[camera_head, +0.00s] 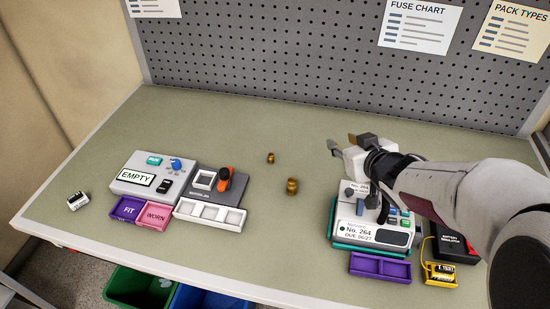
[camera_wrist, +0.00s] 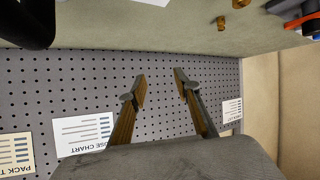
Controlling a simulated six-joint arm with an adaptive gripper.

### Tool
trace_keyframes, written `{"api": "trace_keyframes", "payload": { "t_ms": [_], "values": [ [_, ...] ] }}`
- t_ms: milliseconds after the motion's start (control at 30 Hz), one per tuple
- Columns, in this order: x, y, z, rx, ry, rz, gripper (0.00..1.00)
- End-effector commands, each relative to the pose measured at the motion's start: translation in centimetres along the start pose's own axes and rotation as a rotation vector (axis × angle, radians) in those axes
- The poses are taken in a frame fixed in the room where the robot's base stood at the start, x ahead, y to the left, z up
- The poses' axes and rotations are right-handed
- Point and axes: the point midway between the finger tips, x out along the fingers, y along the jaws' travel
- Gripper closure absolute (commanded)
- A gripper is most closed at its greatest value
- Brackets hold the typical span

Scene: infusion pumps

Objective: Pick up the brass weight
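Two brass weights stand upright near the middle of the bench. The larger brass weight (camera_head: 292,187) is nearer the front, and the smaller brass weight (camera_head: 270,157) is farther back and slightly left. In the wrist view the smaller weight (camera_wrist: 221,23) and part of the larger weight (camera_wrist: 240,3) show at the top edge. My gripper (camera_head: 343,144) is right of both weights and apart from them, above the bench behind the pump. Its two fingers (camera_wrist: 160,78) are spread with nothing between them, and they point toward the pegboard.
A pump labelled No. 264 (camera_head: 374,235) stands under my arm, with a purple tray (camera_head: 380,267) in front and a black battery simulator (camera_head: 455,246) beside it. Left are a grey EMPTY unit (camera_head: 150,178), bins and a white tray (camera_head: 209,216). The pegboard (camera_head: 290,60) closes the back.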

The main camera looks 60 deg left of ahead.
Motion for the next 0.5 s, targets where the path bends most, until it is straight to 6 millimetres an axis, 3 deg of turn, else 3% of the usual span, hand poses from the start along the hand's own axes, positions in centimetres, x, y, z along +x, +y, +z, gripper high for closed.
{"api": "trace_keyframes", "payload": {
  "t_ms": [100,300,400,500],
  "values": [
    [2.9,-4.7,0.4,-0.025,0.024,-0.097,0.68],
    [6.2,-11.5,1.4,-0.053,0.058,-0.24,0.68],
    [7.2,-13.4,2.3,-0.049,0.063,-0.283,0.68],
    [7.9,-13.9,3.1,-0.037,0.063,-0.302,0.68]
  ]
}}
